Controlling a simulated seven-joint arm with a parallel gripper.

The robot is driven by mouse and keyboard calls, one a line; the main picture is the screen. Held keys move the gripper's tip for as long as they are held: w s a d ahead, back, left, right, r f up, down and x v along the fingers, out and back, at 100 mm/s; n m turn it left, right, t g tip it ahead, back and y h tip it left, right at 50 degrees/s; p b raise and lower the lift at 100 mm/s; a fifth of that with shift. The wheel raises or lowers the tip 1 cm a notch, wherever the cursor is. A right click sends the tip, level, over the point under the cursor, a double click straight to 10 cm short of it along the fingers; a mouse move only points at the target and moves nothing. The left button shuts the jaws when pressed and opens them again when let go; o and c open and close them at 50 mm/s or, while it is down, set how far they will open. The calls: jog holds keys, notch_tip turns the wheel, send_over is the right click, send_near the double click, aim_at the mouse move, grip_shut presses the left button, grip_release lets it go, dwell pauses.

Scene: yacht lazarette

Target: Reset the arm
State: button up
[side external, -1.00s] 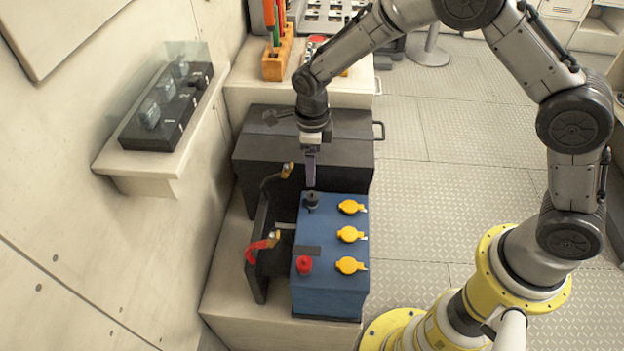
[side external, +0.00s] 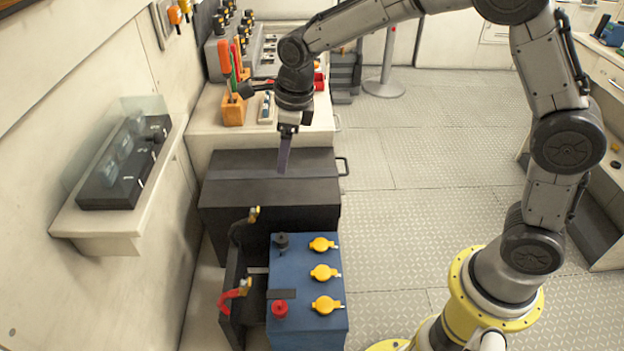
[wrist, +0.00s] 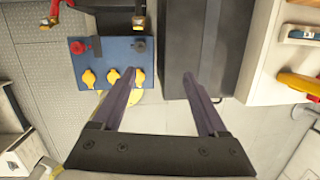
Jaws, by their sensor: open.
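My gripper (side external: 284,160) hangs pointing down above the dark grey box (side external: 318,190), behind the blue battery. In the wrist view my gripper (wrist: 160,82) shows two dark fingers spread wide with nothing between them. The blue battery (side external: 306,300) has a black terminal post (side external: 281,241), a red terminal post (side external: 280,309) and three yellow caps (side external: 322,244) along its right side. Cable clamps, one by a black cable (side external: 253,214) and one by a red cable (side external: 240,288), lie left of the battery, apart from its posts.
A shelf with a glass-covered switch panel (side external: 122,165) juts from the left wall. An orange tool block (side external: 233,108) with upright tools stands on the counter behind the dark box. A stanchion (side external: 386,80) stands farther back. The floor at right is open.

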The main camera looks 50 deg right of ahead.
jog(key=s+d+r+n+t, duration=0.2)
jog(key=s+d+r+n, duration=0.2)
jog(key=s+r, duration=0.3)
jog(key=s+d+r+n+t, duration=0.1)
jog(key=s+d+r+n, duration=0.2)
jog(key=s+r, duration=0.35)
jog(key=s+d+f+n, duration=0.1)
jog(key=s+f+n, duration=0.1)
jog(key=s+n, duration=0.5)
jog(key=s+d+f+n, duration=0.1)
jog(key=s+f+n, duration=0.1)
jog(key=s+n, duration=0.6)
jog(key=shift+d+f+n, duration=0.2)
jog(key=shift+d+n, duration=0.05)
jog(key=shift+n, duration=2.65)
